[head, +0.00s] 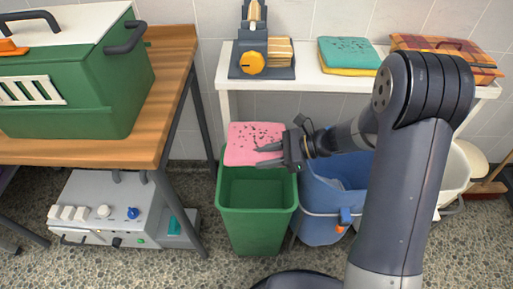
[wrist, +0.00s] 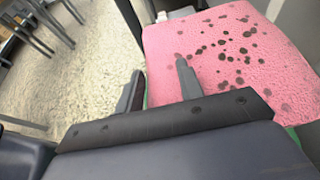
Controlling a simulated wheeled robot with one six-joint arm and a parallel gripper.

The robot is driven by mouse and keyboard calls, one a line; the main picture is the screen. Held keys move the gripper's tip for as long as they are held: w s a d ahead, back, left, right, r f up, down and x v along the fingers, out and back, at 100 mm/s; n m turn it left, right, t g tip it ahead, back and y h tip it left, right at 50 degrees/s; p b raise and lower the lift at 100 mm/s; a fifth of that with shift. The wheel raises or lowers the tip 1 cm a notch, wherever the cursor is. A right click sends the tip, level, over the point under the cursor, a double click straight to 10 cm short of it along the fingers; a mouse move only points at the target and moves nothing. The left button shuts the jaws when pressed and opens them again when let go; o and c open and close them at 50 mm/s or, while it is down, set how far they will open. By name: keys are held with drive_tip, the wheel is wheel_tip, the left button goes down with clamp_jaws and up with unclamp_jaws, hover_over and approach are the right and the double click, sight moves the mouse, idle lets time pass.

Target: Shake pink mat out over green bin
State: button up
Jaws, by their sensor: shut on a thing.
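The pink mat (head: 250,140) is held out flat above the back of the green bin (head: 256,222), with dark specks and spots on its upper face. The mat also fills the right of the wrist view (wrist: 235,60), where its spots show clearly. My gripper (head: 264,156) is shut on the mat's near edge; one finger lies over the mat and the other shows beside the edge in the wrist view (wrist: 160,72). The green bin stands open on the floor, and the part of its inside that shows looks empty. The mat's underside is hidden.
A blue bin (head: 318,215) stands right of the green bin, partly behind my arm, with a white bucket (head: 455,175) beyond.

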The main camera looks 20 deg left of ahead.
wheel_tip(320, 180, up, 7)
drive_tip(key=p, duration=0.6)
drive_tip(key=shift+r, duration=0.15)
wheel_tip(320, 180, down, 8)
drive_tip(key=b, duration=0.5)
drive_tip(key=shift+r, duration=0.35)
